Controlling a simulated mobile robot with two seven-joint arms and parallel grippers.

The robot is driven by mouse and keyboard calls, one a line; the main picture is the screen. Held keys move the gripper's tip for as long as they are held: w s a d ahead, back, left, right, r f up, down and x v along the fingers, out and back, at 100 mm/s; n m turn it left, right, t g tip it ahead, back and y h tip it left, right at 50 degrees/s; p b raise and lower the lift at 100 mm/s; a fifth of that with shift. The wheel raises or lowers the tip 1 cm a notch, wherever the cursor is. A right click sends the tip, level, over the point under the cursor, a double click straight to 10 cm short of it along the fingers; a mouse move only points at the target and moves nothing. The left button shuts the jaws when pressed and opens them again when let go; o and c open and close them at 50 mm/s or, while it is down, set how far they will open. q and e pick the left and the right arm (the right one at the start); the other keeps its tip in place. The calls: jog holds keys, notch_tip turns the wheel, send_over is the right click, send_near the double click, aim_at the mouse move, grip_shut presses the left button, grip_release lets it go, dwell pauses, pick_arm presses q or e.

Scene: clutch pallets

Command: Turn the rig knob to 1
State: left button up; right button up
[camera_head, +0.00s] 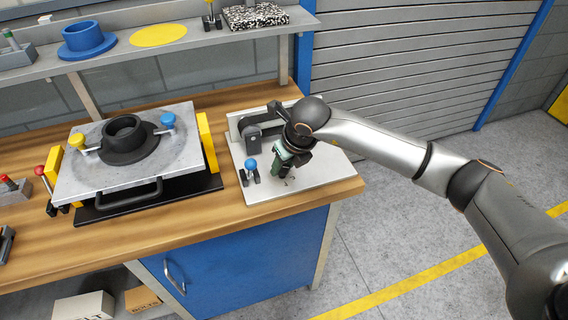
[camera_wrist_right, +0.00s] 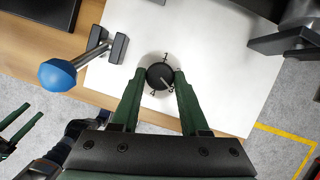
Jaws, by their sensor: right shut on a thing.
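The rig knob (camera_wrist_right: 160,76) is a round black knob on a white plate, with small marks around it. A mark like a 1 is above it in the right wrist view. A pale line on the knob seems to point to the lower right, away from that mark. My right gripper (camera_wrist_right: 160,82) is shut on the knob, one green finger on each side. In the head view the right gripper (camera_head: 280,168) points down at the plate (camera_head: 315,175) and hides the knob. My left gripper (camera_wrist_right: 30,120) shows only at the lower left of the wrist view, its fingers apart and empty.
A blue-knobbed lever (camera_head: 251,166) stands left of the gripper on the plate. A dark bracket (camera_head: 255,130) is behind it. A grey pallet (camera_head: 80,180) with a black ring part (camera_head: 125,140) lies on the bench to the left. Open floor is at right.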

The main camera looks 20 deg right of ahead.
grip_shut()
